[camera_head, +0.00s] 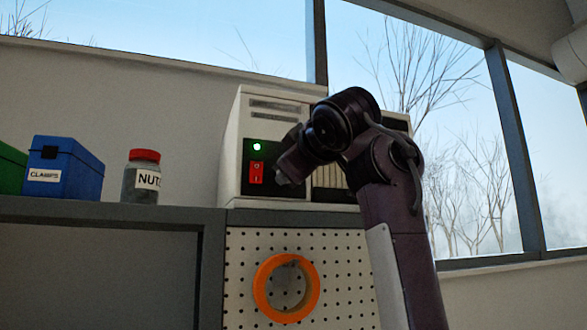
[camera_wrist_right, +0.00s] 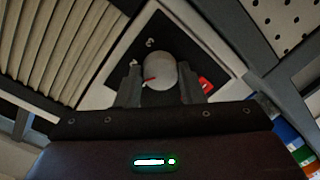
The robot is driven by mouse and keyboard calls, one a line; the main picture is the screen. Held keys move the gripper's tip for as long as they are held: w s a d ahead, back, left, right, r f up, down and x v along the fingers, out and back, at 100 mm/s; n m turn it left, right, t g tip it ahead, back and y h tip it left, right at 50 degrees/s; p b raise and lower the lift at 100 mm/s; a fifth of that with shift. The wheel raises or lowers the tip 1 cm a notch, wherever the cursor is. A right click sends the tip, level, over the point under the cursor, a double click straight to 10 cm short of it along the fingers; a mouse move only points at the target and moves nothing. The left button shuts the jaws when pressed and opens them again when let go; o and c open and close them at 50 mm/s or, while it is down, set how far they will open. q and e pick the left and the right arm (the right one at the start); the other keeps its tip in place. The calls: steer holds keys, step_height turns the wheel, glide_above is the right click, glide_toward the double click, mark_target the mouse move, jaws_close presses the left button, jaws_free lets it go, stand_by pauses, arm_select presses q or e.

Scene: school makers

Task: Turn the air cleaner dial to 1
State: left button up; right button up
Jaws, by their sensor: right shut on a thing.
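The air cleaner (camera_head: 272,106) is a pale box with a dark front panel, standing on a shelf in the head view. Its green light (camera_head: 257,147) is lit above a red switch (camera_head: 256,172). My right gripper (camera_head: 288,172) is at the panel, right of the switch, and hides the dial there. In the right wrist view, the round grey dial (camera_wrist_right: 161,70) sits between the two fingers of my right gripper (camera_wrist_right: 159,88), which is shut on it. A red pointer mark shows on the dial's left side. My left gripper is out of view.
A blue clamps box (camera_head: 66,172) and a red-lidded nuts jar (camera_head: 141,178) stand on the shelf (camera_head: 110,210) to the left. An orange ring (camera_head: 263,294) hangs on the pegboard (camera_head: 343,268) below the cleaner. Windows are behind.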

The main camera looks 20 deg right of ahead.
steer(key=n, duration=0.6)
steer(key=shift+h, duration=0.3)
stand_by(0.5)
steer(key=o, duration=1)
steer(key=shift+w, duration=0.15)
steer(key=s+b, duration=0.5)
steer(key=s, duration=0.2)
steer(key=shift+s+r, duration=0.25)
steer(key=shift+s, duration=0.15)
steer(key=shift+f, duration=0.1)
